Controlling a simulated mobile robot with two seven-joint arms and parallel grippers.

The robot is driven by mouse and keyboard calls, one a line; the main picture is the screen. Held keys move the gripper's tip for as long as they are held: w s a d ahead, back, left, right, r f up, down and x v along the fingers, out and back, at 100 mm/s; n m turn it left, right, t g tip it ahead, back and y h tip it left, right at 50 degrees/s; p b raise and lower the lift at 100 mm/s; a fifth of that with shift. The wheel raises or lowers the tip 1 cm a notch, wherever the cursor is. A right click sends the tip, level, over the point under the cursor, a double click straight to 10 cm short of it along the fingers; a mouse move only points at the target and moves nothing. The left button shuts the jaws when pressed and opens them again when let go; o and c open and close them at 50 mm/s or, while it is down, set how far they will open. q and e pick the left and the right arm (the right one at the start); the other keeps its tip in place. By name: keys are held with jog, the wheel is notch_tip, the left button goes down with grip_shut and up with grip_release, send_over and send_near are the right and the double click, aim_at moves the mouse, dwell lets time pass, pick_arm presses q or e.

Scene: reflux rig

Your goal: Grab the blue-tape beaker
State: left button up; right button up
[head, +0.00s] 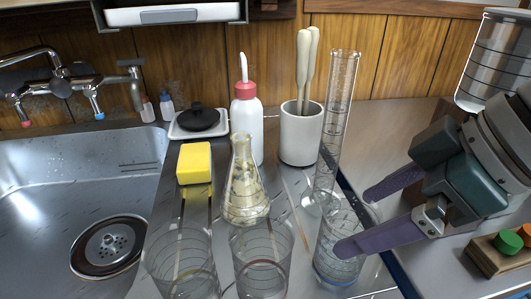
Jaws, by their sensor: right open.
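The blue-tape beaker (335,264) is clear glass with dark markings and a blue band near its base. It stands upright on the counter at the lower right of centre. My right gripper (353,223) comes in from the right, open, with purple fingers. The near finger crosses in front of the beaker's right part and hides some of it. The far finger's tip is by the far right side of its rim. I cannot tell whether either finger touches the glass. My left gripper is not in view.
Two similar beakers, one left (180,262) and one middle (262,262), stand left of it. A tall graduated cylinder (338,125) stands close behind it. A conical flask (243,190), white bottle (247,125) and white pot (301,135) are farther back. A sink (50,210) lies left.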

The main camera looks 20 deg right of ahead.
aim_at(331, 235)
jog(key=b+x, duration=0.1)
jog(key=x, duration=0.3)
jog(key=b+x, duration=0.1)
jog(key=x, duration=0.1)
jog(key=shift+a+f+b, duration=0.35)
jog(key=shift+a, duration=0.05)
jog(key=c, duration=1.4)
jog(key=shift+r, duration=0.15)
